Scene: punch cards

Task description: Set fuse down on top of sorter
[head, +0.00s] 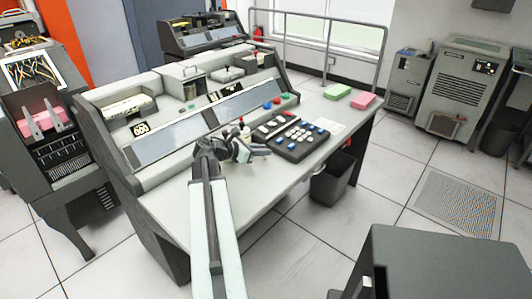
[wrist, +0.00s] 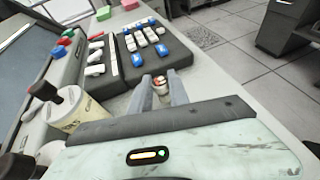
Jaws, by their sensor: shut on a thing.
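My gripper (head: 262,151) is over the worktop of the grey console desk, in front of the black keypad. No label marks the sorter. The dark grey machine with pink cards (head: 72,158) at the far left may be it, but I cannot tell for sure.
A black keypad (head: 300,139) with blue and white keys lies beside my gripper. A beige cup (wrist: 82,112) stands left of it in the wrist view. Green (head: 337,91) and pink (head: 363,101) blocks lie at the desk's far right. The worktop's front left is clear.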

